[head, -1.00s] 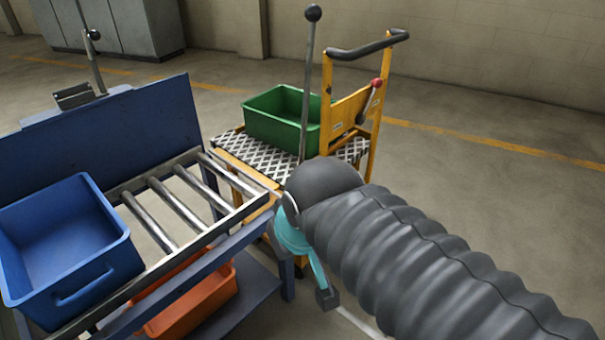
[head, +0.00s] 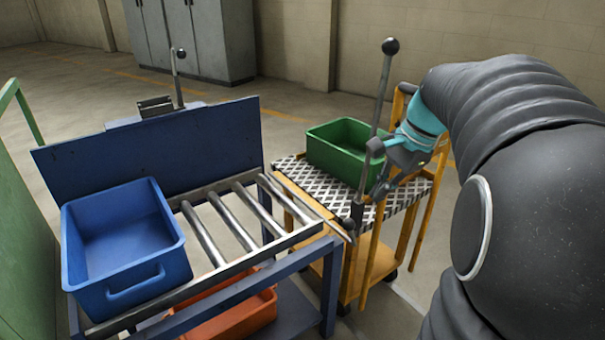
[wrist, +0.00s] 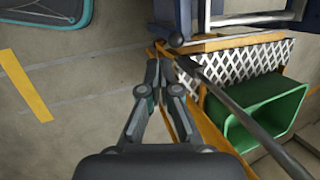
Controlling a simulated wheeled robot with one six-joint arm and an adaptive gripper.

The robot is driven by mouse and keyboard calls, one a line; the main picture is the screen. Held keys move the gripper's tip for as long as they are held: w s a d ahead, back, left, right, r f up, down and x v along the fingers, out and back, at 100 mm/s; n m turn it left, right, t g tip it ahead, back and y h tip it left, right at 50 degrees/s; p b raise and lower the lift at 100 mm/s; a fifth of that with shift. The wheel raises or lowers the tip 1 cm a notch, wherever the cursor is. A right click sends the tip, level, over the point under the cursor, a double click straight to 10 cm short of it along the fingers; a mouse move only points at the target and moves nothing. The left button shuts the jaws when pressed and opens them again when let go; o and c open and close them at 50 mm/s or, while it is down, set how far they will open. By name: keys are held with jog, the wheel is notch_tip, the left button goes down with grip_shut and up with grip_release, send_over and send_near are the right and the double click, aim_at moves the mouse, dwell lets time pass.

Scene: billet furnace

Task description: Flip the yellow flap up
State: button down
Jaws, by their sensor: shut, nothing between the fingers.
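A yellow strip (head: 297,201), which looks like the flap, runs along the cart's side facing the roller table. It also shows in the wrist view (wrist: 222,43) beside the checkered deck. I cannot tell its exact tilt or its hinge. My gripper (head: 354,218) is shut and empty, pointing down over the near corner of the cart, right of the strip. In the wrist view my gripper (wrist: 158,68) has its fingers together close to that yellow corner. I cannot tell whether they touch it.
A tall lever (head: 390,47) rises beside my gripper. A green bin (head: 343,160) stands on the cart deck. The roller table (head: 205,235) carries a blue bin (head: 127,262), with an orange bin (head: 235,318) below. Open floor (wrist: 80,110) lies left in the wrist view.

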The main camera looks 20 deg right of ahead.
jog(key=w+d+f+m+y, duration=0.1)
jog(key=d+m, duration=0.3)
jog(key=d, duration=0.4)
jog(key=shift+w+d+y, duration=0.3)
jog(key=shift+w+y, duration=0.1)
jog(key=shift+w, duration=0.4)
jog(key=a+r+b+x, duration=0.1)
jog(key=a+b+x, duration=0.1)
jog(key=x, duration=1.1)
jog(key=shift+a+r, duration=0.2)
